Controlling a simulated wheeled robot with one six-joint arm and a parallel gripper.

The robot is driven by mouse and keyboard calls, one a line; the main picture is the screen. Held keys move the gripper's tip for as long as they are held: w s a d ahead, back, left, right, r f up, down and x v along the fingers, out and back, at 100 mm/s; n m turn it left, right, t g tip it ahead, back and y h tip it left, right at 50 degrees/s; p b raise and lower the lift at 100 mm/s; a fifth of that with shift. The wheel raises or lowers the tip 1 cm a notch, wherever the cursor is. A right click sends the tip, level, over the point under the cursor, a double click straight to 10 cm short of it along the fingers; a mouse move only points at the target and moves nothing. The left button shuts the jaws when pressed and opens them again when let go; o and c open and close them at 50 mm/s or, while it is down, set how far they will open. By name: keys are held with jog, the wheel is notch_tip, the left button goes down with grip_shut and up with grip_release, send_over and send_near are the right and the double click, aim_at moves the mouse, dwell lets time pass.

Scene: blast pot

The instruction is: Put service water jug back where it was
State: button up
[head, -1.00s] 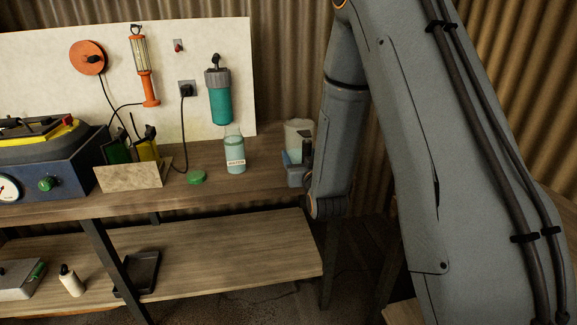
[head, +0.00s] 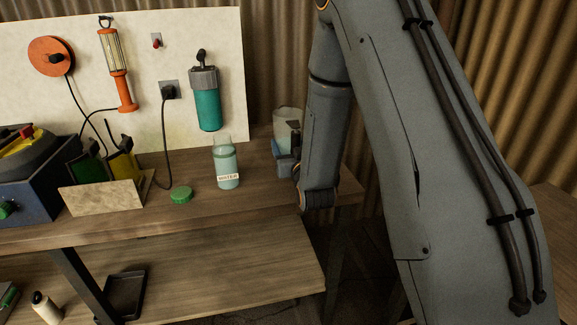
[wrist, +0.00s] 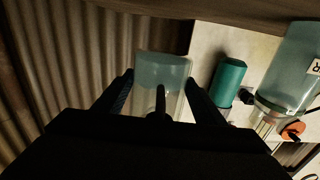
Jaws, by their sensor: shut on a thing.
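The service water jug, a pale translucent container (head: 288,120), shows at the right end of the bench in the head view, partly behind my gripper. In the wrist view the jug (wrist: 163,68) stands between the two dark fingers of my gripper (wrist: 158,82), which is shut on it. It holds pale bluish liquid. Its lower part is hidden in the head view, and I cannot tell whether it touches the bench (head: 250,197).
A teal canister (head: 207,105) hangs on the pale back board (head: 185,30). Bare bench lies in front of the bottle.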

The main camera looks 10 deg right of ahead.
jog(key=shift+f+p, duration=0.55)
jog(key=shift+f, duration=3.05)
jog(key=shift+f, duration=0.15)
jog(key=o, duration=1.5)
jog(key=shift+c, duration=0.2)
jog(key=shift+s, duration=0.25)
jog(key=s+b, duration=0.1)
jog(key=s, duration=0.4)
jog(key=s+b, duration=0.2)
jog(key=s, duration=0.4)
jog(key=shift+s+r, duration=0.2)
jog(key=shift+s, duration=0.1)
